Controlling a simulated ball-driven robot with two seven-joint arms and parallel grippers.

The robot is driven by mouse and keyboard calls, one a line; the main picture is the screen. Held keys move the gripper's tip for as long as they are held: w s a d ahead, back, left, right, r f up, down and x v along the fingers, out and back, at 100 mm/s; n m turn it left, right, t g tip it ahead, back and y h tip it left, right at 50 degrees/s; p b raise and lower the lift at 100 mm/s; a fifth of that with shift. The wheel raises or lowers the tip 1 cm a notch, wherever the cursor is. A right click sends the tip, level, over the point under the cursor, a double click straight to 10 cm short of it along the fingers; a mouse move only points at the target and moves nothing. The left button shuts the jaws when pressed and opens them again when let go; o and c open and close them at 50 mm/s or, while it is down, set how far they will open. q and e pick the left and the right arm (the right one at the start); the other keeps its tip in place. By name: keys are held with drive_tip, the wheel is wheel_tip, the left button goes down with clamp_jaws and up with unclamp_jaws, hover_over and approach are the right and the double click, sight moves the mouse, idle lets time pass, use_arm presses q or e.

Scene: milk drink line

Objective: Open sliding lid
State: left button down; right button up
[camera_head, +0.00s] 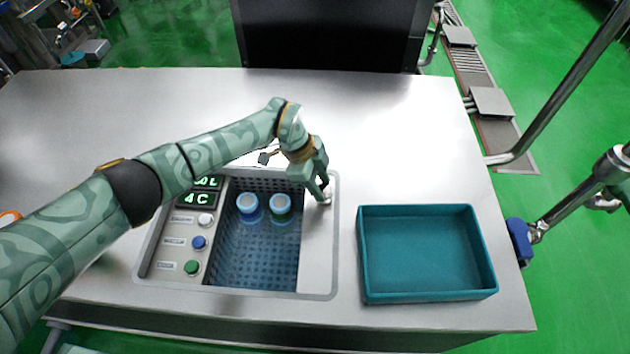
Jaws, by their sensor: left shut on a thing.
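My left gripper (322,198) is shut at the upper right of the sunken basin, on what seems to be the handle of the sliding lid; the fingers hide most of it. The lid seems to be the plain grey panel (318,250) right of the opening, though its edges are hard to make out. The basin (240,265) shows open, with a dotted, bluish inside. Two bottles with pale blue caps, a left one (248,207) and a right one (281,208), stand in it. My right gripper is not in view.
Left of the opening is a panel with white, blue and green buttons (192,267) and a green-lit display (197,199). An empty teal tray (428,297) stands to the right on the metal table (400,130). The table's back is clear. A dark screen (330,35) stands behind.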

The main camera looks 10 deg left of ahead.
use_arm(q)
drive_tip(key=c, duration=0.9)
unclamp_jaws()
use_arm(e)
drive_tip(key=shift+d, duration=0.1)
use_arm(q)
drive_tip(key=shift+o, duration=0.2)
drive_tip(key=p+v, duration=0.6)
drive_tip(key=v, duration=1)
drive_tip(key=shift+a, duration=0.15)
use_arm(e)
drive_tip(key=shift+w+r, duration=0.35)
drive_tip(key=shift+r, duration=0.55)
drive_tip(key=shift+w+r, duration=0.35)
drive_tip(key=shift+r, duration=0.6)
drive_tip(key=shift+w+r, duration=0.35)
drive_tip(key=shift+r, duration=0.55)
use_arm(q)
drive_tip(key=shift+r, duration=0.15)
